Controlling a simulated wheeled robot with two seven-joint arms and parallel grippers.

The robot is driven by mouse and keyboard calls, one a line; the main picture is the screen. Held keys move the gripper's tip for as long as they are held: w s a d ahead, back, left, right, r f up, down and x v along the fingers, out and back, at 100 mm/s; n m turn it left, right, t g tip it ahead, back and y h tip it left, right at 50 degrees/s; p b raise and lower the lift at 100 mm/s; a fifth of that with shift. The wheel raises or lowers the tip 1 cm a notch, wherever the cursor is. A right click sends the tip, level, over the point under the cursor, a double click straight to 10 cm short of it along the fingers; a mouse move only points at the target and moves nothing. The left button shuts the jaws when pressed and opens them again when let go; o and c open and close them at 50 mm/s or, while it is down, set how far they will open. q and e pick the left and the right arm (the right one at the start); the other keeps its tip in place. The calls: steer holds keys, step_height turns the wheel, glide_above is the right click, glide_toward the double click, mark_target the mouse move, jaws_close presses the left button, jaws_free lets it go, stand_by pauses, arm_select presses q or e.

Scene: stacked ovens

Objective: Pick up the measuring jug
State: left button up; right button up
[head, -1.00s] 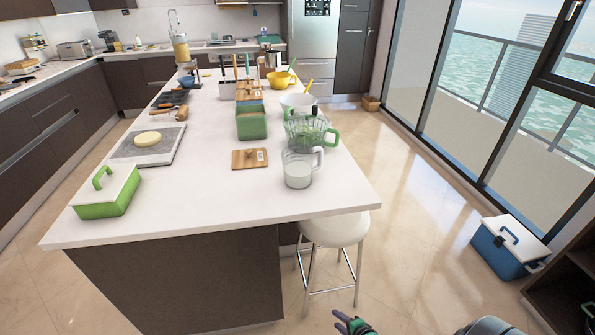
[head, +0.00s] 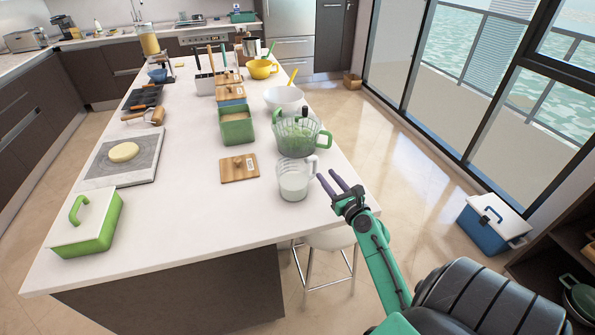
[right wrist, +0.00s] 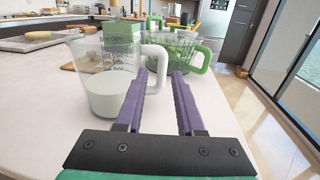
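The measuring jug (head: 294,180) is clear, with white contents in its lower part and a pale handle on its right side. It stands upright on the white island counter (head: 200,210), near the front right edge. My right gripper (head: 331,186) is open and empty, just right of the jug at the counter's edge. In the right wrist view the jug (right wrist: 106,80) stands ahead and left, its white handle between and beyond the two purple fingertips (right wrist: 163,78). I cannot tell whether a finger touches the handle. My left gripper is not in view.
A green-handled clear pitcher (head: 298,138) stands just behind the jug. A wooden lid (head: 240,168) lies to its left, with a green box (head: 237,126) behind. A green-and-white container (head: 88,222) sits at the front left. A stool (head: 330,240) stands below the counter.

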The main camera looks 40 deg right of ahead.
mark_target(317, 163)
steer(key=w, duration=0.1)
steer(key=w+d, duration=0.1)
steer(key=w, duration=0.4)
steer(key=w+d, duration=0.1)
steer(key=w, duration=0.1)
steer(key=shift+w+f, duration=0.1)
steer(key=shift+f, duration=0.25)
steer(key=shift+w+d, duration=0.15)
steer(key=shift+w, duration=0.15)
steer(key=shift+s+r, duration=0.1)
jaws_close()
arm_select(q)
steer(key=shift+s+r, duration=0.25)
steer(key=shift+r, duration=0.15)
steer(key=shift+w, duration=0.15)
